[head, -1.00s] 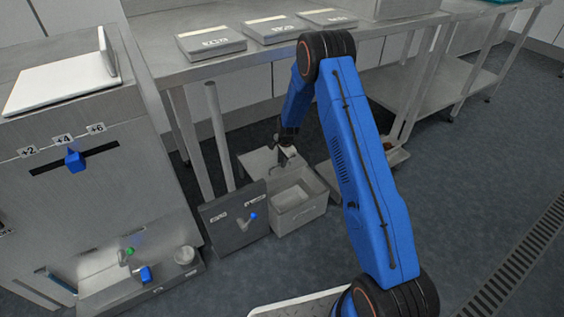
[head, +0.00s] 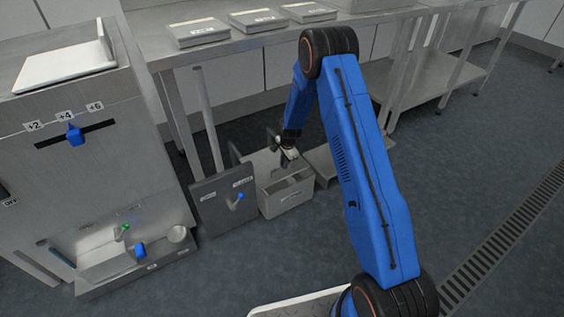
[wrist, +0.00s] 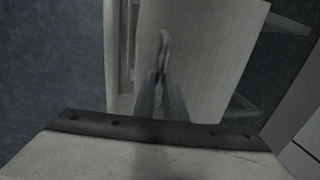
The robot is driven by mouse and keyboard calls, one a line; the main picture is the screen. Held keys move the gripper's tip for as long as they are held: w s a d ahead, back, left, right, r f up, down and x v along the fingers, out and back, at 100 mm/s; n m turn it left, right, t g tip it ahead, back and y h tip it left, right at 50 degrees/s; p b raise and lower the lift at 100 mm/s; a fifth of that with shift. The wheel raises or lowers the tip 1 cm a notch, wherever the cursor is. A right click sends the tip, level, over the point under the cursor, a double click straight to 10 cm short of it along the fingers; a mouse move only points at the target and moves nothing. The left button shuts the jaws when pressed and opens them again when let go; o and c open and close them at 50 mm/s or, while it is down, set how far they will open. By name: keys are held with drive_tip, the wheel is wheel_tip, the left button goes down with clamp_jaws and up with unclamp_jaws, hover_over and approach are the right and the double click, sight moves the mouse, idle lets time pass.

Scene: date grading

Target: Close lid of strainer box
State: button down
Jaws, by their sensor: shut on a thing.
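The strainer box (head: 288,202) is a pale grey box on the floor, just right of a dark upright panel, in the head view. My gripper (head: 284,164) reaches down over the back part of its top. In the wrist view my gripper (wrist: 161,78) is shut on a thin grey loop-like piece, which looks like the lid's handle. A pale flat panel, apparently the lid (wrist: 205,55), fills much of the wrist view behind the fingers. My arm and gripper hide part of the box top, so I cannot tell the lid's exact angle.
A steel table (head: 250,42) with several flat boxes is behind. A steel machine (head: 100,140) stands left. The floor at right (head: 455,180) is clear.

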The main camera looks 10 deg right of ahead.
drive_tip(key=s+d, duration=0.2)
drive_tip(key=s, duration=0.4)
drive_tip(key=shift+s+f, duration=0.1)
drive_tip(key=shift+s, duration=0.05)
drive_tip(key=c, duration=1.8)
unclamp_jaws()
drive_tip(key=s+r, duration=0.1)
drive_tip(key=r, duration=0.4)
drive_tip(key=s+r, duration=0.1)
drive_tip(key=r, duration=0.5)
drive_tip(key=s+d+r, duration=0.1)
drive_tip(key=r, duration=0.5)
drive_tip(key=shift+s+r, duration=0.1)
drive_tip(key=shift+r, duration=0.05)
